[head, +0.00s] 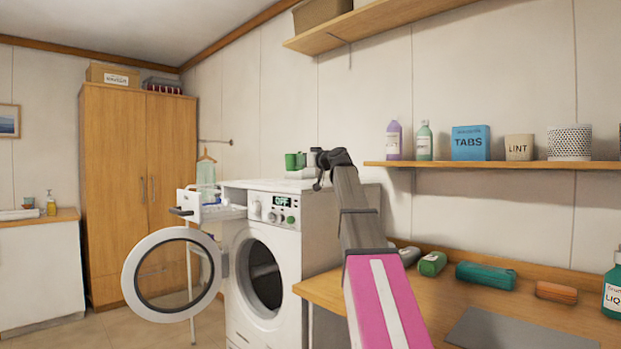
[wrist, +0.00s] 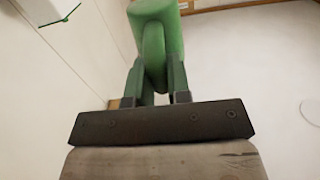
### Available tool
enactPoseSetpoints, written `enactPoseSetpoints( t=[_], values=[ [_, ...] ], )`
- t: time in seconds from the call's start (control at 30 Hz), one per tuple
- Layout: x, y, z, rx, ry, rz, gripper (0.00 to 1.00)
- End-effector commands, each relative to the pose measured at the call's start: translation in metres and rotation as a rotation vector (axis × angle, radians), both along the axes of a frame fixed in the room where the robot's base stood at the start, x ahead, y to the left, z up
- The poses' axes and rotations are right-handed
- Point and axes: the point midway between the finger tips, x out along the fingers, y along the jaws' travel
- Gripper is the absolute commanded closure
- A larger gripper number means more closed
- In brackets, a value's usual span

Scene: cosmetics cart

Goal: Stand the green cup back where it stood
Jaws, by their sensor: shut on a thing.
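The green cup (head: 291,161) appears over the top of the white washing machine (head: 262,184) in the head view. I cannot tell whether its base touches that top or hangs just above it. My gripper (head: 313,160) is at the cup's right side. In the wrist view the green cup (wrist: 156,13) fills the top middle, and its handle lies between the two fingers of my gripper (wrist: 164,68), which is shut on it. The far side of the cup is hidden.
The washing machine's round door (head: 140,303) stands open, and a drawer (head: 222,211) sticks out at its front. A wooden shelf (head: 480,164) with bottles and boxes is on the right wall. A wooden counter (head: 420,292) with several items lies below it.

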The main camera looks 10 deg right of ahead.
Motion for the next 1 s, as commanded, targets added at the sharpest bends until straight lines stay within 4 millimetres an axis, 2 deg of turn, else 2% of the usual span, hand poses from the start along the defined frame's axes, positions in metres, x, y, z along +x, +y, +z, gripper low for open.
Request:
enactPoseSetpoints(
  t=[0.1,0.23,0.37,0.63,1.0],
  values=[
    [0.000,-0.018,-0.011,0.002,0.001,-0.002,1.00],
    [0.000,-0.027,-0.016,0.000,0.000,-0.001,1.00],
    [-0.001,-0.029,-0.022,0.001,0.001,0.000,1.00],
    [-0.001,-0.028,-0.056,0.001,0.001,-0.001,1.00],
    [0.000,-0.028,-0.059,0.000,0.000,0.000,1.00]
  ],
)
